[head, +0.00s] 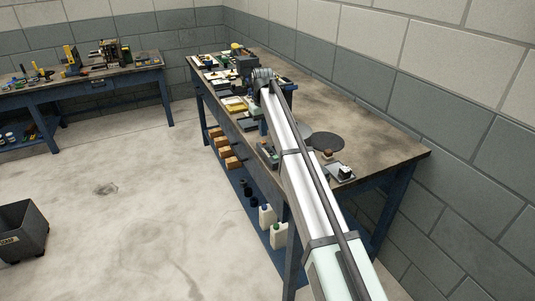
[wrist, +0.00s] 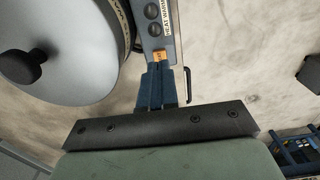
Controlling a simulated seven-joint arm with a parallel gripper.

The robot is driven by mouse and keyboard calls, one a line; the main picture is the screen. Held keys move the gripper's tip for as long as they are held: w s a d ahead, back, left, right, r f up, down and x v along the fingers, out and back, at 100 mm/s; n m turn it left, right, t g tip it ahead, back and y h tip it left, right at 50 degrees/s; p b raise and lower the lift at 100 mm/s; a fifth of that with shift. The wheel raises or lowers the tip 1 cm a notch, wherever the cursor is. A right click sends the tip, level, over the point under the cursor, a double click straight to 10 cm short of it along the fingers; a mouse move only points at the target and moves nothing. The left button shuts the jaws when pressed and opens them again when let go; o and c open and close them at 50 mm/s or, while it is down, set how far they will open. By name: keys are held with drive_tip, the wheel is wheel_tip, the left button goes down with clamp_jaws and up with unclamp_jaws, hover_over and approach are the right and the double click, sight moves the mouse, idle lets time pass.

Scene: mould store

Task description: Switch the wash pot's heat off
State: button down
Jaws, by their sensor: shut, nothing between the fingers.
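The wash pot (wrist: 75,45) shows in the wrist view at upper left as a round grey vessel with a lid and a black lid knob (wrist: 22,68). Beside it is a narrow grey control panel (wrist: 172,12) with two round dark buttons (wrist: 153,19) and lettering that starts with "HEAT". A small orange switch (wrist: 160,57) sits at the panel's near end. My gripper (wrist: 158,70) is shut and empty, its blue fingertips right at the orange switch. I cannot tell whether they touch it. In the head view my arm hides the gripper and most of the pot area.
The long workbench (head: 375,150) holds several tools and trays along its left side; its right part is mostly bare. A dark disc (head: 326,141) lies near my arm. White bottles (head: 267,217) stand on the lower shelf. A black bin (head: 22,232) is on the floor.

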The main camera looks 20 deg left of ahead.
wheel_tip(320, 180, up, 7)
idle(0.9)
idle(0.4)
